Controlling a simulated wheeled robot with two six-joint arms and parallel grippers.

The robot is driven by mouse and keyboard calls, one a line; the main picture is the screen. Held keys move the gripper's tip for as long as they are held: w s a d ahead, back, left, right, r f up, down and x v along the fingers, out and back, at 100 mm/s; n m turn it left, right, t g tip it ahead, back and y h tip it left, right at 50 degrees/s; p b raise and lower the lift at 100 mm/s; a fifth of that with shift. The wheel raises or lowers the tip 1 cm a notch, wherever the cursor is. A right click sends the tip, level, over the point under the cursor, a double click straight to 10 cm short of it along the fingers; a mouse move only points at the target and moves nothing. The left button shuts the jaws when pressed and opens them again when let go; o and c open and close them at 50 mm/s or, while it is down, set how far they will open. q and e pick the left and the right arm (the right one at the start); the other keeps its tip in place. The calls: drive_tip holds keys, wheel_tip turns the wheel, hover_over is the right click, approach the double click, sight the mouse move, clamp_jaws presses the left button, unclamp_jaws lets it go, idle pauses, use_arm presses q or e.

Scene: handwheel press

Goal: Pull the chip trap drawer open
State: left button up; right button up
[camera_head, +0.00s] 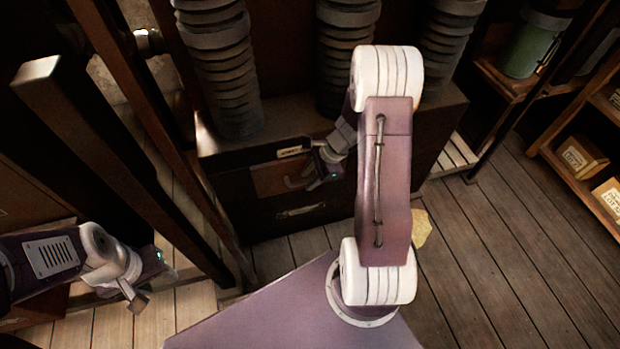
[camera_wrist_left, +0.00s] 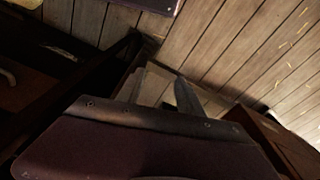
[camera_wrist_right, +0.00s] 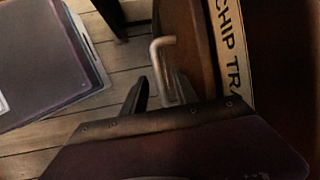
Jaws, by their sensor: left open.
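The chip trap drawer (camera_head: 268,181) has a reddish-brown front low in the dark press base, and it looks shut. A pale label (camera_head: 292,152) sits above it; the right wrist view shows its letters "CHIP TRA" (camera_wrist_right: 231,45). The drawer's bent metal handle (camera_head: 297,183) also shows in the right wrist view (camera_wrist_right: 157,55). My right gripper (camera_head: 317,172) is at the handle. Its fingers (camera_wrist_right: 160,94) are apart, with the handle's lower part seen between them; contact cannot be told. My left gripper (camera_head: 148,277) is open and empty, low at the left.
A second handle (camera_head: 300,211) is on the dark panel below the drawer. Dark posts (camera_head: 95,150) stand between my left arm and the press. Shelves with boxes (camera_head: 582,158) are at the right. The plank floor (camera_head: 490,240) is mostly clear at the right.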

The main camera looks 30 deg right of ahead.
clamp_jaws()
idle(1.3)
